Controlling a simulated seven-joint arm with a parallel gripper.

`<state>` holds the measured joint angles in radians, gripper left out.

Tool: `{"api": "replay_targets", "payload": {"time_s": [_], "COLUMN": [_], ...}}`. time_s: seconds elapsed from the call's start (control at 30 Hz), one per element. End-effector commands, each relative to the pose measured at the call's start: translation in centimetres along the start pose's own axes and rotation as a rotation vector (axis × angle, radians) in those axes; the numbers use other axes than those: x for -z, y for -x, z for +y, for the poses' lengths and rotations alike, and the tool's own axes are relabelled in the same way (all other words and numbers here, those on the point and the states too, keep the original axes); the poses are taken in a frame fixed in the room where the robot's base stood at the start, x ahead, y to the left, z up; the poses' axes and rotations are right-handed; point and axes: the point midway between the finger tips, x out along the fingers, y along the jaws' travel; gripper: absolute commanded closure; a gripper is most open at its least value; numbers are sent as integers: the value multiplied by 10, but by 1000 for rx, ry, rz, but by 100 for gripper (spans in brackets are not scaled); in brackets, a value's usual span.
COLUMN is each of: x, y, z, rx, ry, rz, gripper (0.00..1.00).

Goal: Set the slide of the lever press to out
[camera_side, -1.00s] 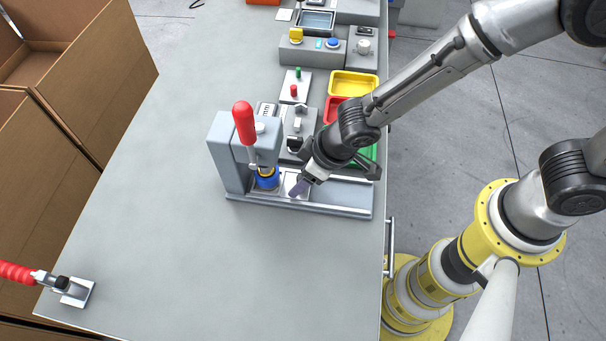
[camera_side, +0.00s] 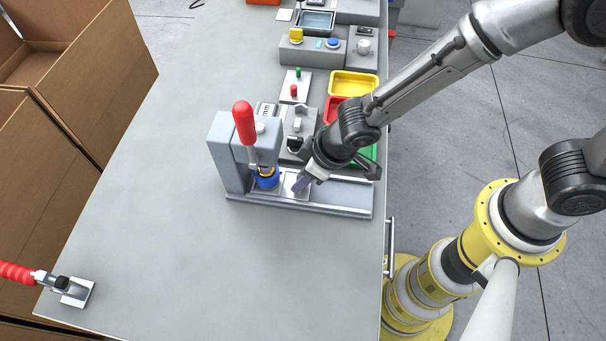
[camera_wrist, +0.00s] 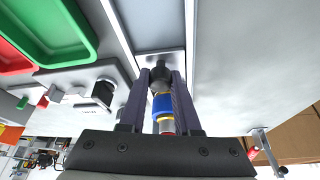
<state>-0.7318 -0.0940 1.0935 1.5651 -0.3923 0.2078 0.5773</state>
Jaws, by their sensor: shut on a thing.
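The lever press (camera_side: 232,150) is a grey block with a red-handled lever (camera_side: 244,122) on a long grey base. A blue collar (camera_side: 267,179) with a gold rim is under the lever; a blue and gold piece (camera_wrist: 163,106) shows between my fingers in the wrist view. The slide (camera_side: 287,186) is a bright metal plate on the base, right of the collar. My gripper (camera_side: 300,186) is low over the slide, pointing down and left. In the wrist view my fingers (camera_wrist: 160,72) are shut on a dark knob (camera_wrist: 160,77). They partly hide the slide.
Behind the press are small grey fixtures, a yellow tray (camera_side: 354,84), a red tray (camera_side: 334,108) and a green tray (camera_wrist: 48,30), close to my wrist. A red-handled clamp (camera_side: 72,290) is at the table's front left. The table (camera_side: 180,210) left of the press is clear.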

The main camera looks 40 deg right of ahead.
Motion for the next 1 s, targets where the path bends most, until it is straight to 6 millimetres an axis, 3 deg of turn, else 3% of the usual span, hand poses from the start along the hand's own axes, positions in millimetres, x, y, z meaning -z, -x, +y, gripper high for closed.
{"api": "replay_targets", "payload": {"time_s": [0.77,1.0], "x": [0,-21], "y": [1,12], "z": [0,7], "rx": [0,0], "ry": [0,-1], "rz": [2,5], "gripper": [100,100]}}
